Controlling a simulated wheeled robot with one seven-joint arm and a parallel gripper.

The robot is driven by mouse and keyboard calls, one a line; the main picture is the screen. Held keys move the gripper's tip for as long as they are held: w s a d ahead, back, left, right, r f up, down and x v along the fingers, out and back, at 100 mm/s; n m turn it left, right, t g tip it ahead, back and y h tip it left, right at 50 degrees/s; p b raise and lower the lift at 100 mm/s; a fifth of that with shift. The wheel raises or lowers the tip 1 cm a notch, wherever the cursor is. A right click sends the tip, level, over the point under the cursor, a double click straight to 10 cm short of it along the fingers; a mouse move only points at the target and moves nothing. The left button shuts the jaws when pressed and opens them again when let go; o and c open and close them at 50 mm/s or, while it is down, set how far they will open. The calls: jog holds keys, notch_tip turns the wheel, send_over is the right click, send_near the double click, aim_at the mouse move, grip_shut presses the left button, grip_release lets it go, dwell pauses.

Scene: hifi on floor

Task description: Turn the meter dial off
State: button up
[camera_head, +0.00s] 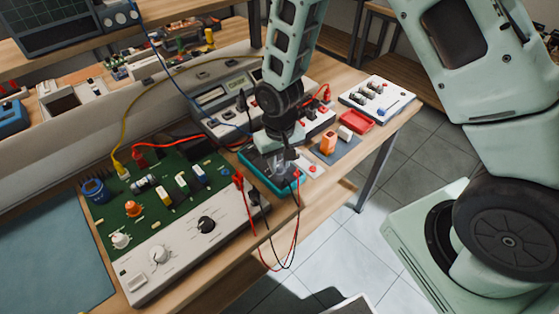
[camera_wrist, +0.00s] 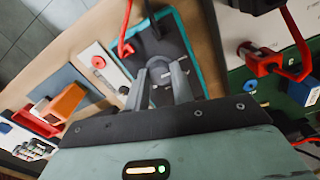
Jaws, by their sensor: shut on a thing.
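The meter (camera_head: 257,177) is a dark-faced handheld instrument with a teal rim. It lies face up near the table's front edge, right of the green circuit board. In the wrist view its dark face (camera_wrist: 172,42) and teal edge show beyond my fingers. My gripper (camera_head: 284,170) points down over the meter, and its two grey fingers (camera_wrist: 160,84) are close together at the face. They are shut on the meter dial, which they mostly hide. The dial's pointer and markings cannot be read.
Red and black leads (camera_head: 297,225) hang from the meter over the table edge. The green circuit board (camera_head: 165,240) with white knob panel stands left. An orange block (camera_head: 328,142), red tray (camera_head: 356,121) and white panel (camera_head: 377,97) lie right. Bench instruments stand behind.

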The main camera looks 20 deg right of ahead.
aim_at(280, 165)
jog(key=shift+n, duration=0.5)
jog(key=o, duration=1)
notch_tip(280, 165, up, 18)
jog(key=b, duration=0.1)
jog(key=shift+f, duration=0.25)
jog(key=s+a+r+n, duration=0.1)
jog(key=s+a+n, duration=0.2)
jog(key=s, duration=0.7)
jog(key=s+a+r+n, duration=0.1)
jog(key=s+a+n, duration=0.2)
jog(key=s, duration=0.7)
jog(key=shift+s+r+y, duration=0.3)
jog(key=shift+s+r, duration=0.1)
